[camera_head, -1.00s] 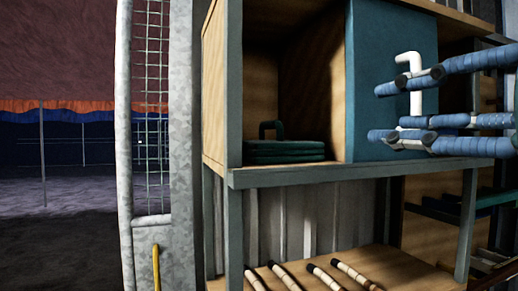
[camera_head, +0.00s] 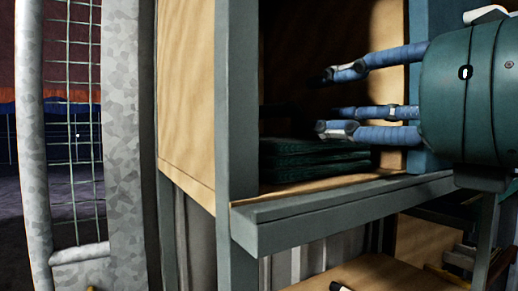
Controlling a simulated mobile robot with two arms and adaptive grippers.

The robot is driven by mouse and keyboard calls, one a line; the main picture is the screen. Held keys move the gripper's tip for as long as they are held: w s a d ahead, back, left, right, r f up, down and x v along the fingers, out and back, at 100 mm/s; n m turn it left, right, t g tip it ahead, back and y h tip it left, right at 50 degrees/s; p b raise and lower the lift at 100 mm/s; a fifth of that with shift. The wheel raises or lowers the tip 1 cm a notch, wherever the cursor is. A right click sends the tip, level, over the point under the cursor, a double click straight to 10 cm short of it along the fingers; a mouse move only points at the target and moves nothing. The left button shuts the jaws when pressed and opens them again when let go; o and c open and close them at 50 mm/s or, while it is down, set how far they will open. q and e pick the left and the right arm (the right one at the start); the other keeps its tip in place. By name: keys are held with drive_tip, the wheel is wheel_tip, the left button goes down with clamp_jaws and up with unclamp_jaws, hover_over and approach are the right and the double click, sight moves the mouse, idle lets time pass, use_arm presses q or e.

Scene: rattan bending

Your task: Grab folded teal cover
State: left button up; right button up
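The folded teal cover (camera_head: 300,165) lies as a dark, layered stack on the floor of the open wooden cubby, at its left. Its upper part is in deep shadow, and its handle is hard to make out now. My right gripper (camera_head: 328,103) comes in from the right with its blue-wrapped fingers spread apart. It is open and empty, at the cubby's mouth, in front of and slightly above the cover. I cannot tell how far the fingers are from the cover. The lower fingers partly hide the cubby's back and right. My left gripper is not in view.
A grey shelf edge (camera_head: 340,212) runs below the cubby, and a grey upright post (camera_head: 236,120) stands at its left. A mesh gate (camera_head: 84,120) stands at far left.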

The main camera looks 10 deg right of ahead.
sight(297, 106)
drive_tip(key=shift+w+a+r, duration=0.1)
drive_tip(key=shift+w+a, duration=0.05)
drive_tip(key=shift+w, duration=0.2)
drive_tip(key=p+x, duration=0.2)
drive_tip(key=x, duration=0.1)
drive_tip(key=shift+r, duration=0.1)
drive_tip(key=p+x, duration=0.2)
drive_tip(key=x, duration=0.3)
drive_tip(key=shift+w+a+p, duration=0.15)
drive_tip(key=shift+w+p, duration=0.15)
drive_tip(key=shift+w, duration=0.05)
drive_tip(key=shift+w+a, duration=0.15)
drive_tip(key=shift+w, duration=0.2)
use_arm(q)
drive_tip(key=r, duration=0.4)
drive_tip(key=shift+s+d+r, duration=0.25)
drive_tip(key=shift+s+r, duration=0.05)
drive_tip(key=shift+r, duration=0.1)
use_arm(e)
drive_tip(key=shift+s, duration=0.15)
clamp_jaws()
